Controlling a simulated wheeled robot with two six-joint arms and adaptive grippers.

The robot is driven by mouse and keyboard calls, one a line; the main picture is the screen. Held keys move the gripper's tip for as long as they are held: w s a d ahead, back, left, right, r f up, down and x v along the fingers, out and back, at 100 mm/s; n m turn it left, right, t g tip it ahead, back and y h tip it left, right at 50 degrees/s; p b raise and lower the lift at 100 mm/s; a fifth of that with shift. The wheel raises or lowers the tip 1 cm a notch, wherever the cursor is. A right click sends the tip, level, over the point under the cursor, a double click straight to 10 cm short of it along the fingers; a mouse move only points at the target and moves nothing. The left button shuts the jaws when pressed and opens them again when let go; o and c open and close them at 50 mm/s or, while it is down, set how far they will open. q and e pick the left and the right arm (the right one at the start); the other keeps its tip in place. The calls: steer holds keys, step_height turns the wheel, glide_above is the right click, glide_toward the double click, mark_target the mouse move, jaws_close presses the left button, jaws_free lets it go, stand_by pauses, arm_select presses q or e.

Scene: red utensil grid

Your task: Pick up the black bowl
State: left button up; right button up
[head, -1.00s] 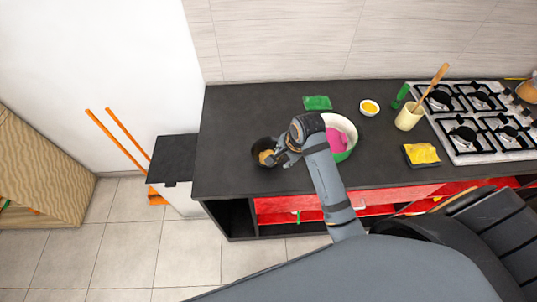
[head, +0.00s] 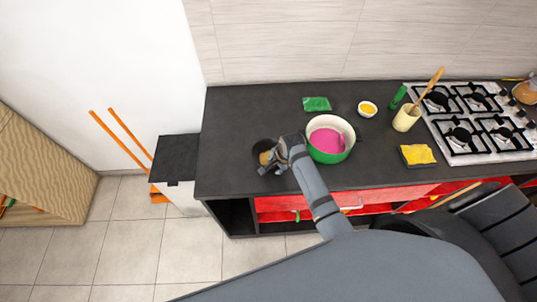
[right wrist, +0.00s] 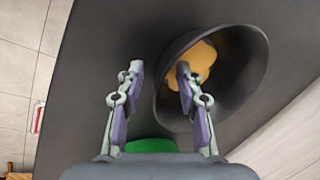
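The black bowl (head: 257,148) stands on the dark countertop near its left end, with something orange-yellow inside. It also shows in the right wrist view (right wrist: 238,62), where the orange-yellow content is clear. My right gripper (head: 270,165) is at the bowl's right front side and covers part of it. In the right wrist view my right gripper (right wrist: 159,72) is open, its fingers apart. The bowl's near rim passes between them: one finger appears outside the wall, the other over the bowl's inside. I cannot tell whether either touches. My left gripper is not in view.
A green pot (head: 331,152) with pink content stands right of my right arm. Behind are a green packet (head: 317,104) and a small white bowl (head: 368,108). A cream utensil cup (head: 405,119), a yellow sponge tray (head: 418,155) and a stove (head: 486,120) are further right.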

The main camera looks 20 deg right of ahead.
jaws_close()
steer(key=shift+s, duration=0.1)
stand_by(0.4)
steer(key=shift+r, duration=0.3)
steer(key=v, duration=0.1)
steer(key=b+v, duration=0.1)
steer(key=shift+r, duration=0.45)
steer(key=s+d+r+b, duration=0.2)
steer(key=s+d+r, duration=0.2)
steer(key=s+r, duration=0.5)
steer(key=s, duration=0.3)
steer(key=shift+s+d+r, duration=0.15)
steer(key=shift+d+r, duration=0.15)
steer(key=shift+d, duration=0.05)
